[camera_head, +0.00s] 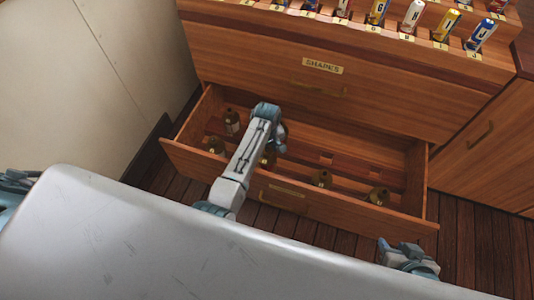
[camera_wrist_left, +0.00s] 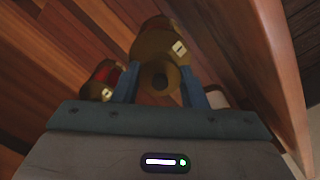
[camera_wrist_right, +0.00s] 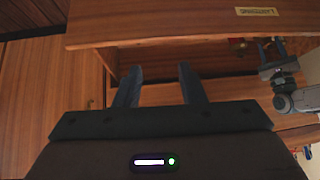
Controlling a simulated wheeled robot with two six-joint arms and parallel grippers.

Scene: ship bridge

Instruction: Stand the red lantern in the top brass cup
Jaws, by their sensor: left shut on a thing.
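Several small brass lanterns stand in the open drawer. My left gripper (camera_head: 274,142) reaches down into it, over a brass lantern (camera_head: 268,157). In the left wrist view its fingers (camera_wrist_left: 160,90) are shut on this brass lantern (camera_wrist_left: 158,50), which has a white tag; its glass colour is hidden. A second lantern (camera_wrist_left: 105,80) beside it, to the left, shows red glass. The other lanterns are at the left (camera_head: 232,122) and right (camera_head: 378,196) of the drawer. My right gripper (camera_wrist_right: 157,78) is open and empty, outside the drawer front. I cannot make out a brass cup.
The drawer front (camera_head: 340,218) and side walls surround the lanterns. A closed drawer labelled SHAPES (camera_head: 322,66) is above it. Labelled coloured tubes (camera_head: 411,16) stand in a rack on top. A wall (camera_head: 90,75) stands at the left.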

